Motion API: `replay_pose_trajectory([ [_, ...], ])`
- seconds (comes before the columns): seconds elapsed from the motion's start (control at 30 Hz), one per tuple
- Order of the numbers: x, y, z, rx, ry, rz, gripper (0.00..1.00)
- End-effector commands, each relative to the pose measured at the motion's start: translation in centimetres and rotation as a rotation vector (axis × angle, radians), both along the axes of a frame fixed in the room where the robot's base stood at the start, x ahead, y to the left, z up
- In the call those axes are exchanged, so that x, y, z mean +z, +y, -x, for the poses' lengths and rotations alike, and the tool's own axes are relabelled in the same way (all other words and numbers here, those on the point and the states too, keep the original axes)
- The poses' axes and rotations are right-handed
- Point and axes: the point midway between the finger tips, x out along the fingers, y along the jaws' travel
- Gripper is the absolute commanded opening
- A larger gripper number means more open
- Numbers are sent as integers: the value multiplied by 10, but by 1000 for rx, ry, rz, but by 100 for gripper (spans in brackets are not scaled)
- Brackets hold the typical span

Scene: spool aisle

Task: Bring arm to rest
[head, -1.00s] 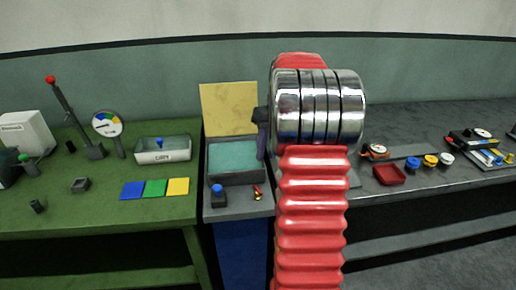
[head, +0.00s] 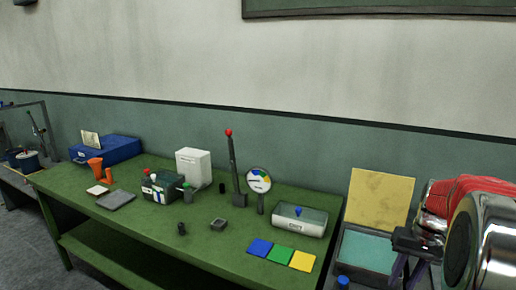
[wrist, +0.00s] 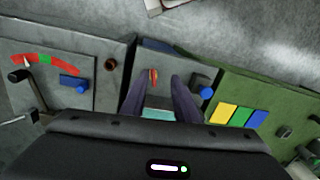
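My arm shows at the right edge of the head view, with a red ribbed sleeve and shiny metal joint. My gripper (head: 408,268) is partly cut off there, near the box with the teal inside (head: 370,250). In the wrist view my gripper (wrist: 158,90) has its two dark purple fingers apart, with nothing held between them. A small red and yellow item (wrist: 153,77) shows in the gap, on the grey stand beyond the fingertips. A blue knob (wrist: 206,93) is beside the right finger. I cannot tell the gap between fingers and stand.
A green bench (head: 225,260) fills the middle of the head view. It carries a red-tipped lever (head: 231,160), a dial (head: 258,181), a white-walled tray (head: 299,222) and coloured squares (head: 281,254). A yellow board (head: 380,200) stands behind the teal box.

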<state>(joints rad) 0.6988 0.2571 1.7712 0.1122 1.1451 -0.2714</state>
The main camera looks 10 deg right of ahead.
Motion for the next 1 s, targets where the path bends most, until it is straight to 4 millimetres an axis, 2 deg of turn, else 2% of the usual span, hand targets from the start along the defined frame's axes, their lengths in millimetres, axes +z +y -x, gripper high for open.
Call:
replay_pose_trajectory([
  [0.1,9,29,7,0,-13,30,28],
  [0.5,32,120,35,41,-90,119,28],
  [1.0,49,218,84,174,-232,192,28],
])
